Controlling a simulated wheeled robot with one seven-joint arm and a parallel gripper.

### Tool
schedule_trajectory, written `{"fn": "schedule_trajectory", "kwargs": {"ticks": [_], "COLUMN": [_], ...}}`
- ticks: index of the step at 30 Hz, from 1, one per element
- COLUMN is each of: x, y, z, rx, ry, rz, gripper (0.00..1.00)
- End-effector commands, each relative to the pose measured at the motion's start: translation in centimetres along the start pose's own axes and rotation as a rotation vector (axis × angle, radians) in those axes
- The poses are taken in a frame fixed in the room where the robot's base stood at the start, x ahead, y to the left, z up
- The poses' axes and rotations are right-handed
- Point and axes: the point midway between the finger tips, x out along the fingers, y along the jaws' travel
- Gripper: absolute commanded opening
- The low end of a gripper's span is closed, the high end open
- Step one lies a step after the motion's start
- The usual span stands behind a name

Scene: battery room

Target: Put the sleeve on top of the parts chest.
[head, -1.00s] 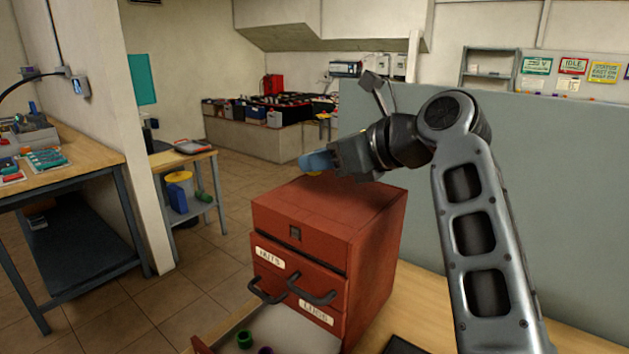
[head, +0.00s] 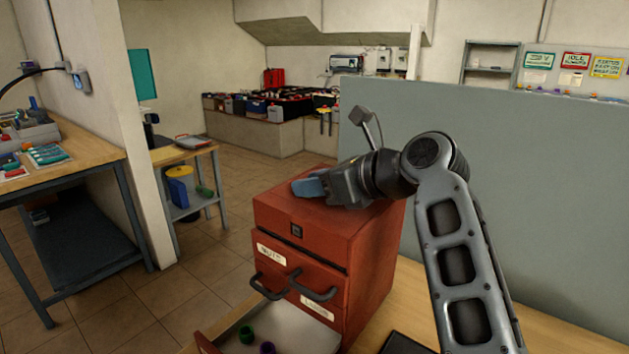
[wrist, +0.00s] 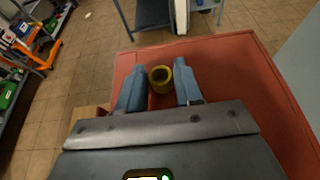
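The sleeve (wrist: 160,80) is a short yellow ring with a dark bore. In the wrist view it sits between the two blue fingers of my gripper (wrist: 160,82), which is shut on it. The red parts chest (head: 325,225) stands on the wooden bench. In the head view my gripper (head: 309,187) is low over the chest's top, towards its back, and hides the sleeve. The wrist view shows the red top (wrist: 235,85) around and below the fingers. I cannot tell whether the sleeve touches it.
The chest's lower drawer (head: 285,330) is pulled out, with a green ring (head: 246,336) and a purple ring (head: 267,348) inside. A grey-green partition (head: 510,190) stands to the right. The rest of the chest's top looks clear.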

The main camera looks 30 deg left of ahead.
Motion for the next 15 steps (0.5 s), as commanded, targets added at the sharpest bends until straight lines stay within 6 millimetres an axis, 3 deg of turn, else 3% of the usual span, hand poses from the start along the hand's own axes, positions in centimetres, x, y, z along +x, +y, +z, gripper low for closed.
{"fn": "schedule_trajectory", "kwargs": {"ticks": [5,15], "x": [0.01,-0.38], "y": [0.01,-0.04], "z": [-0.01,0.14], "rx": [0.000,0.001], "ry": [0.000,0.000], "rz": [0.000,-0.001], "gripper": [0.52,0.52]}}
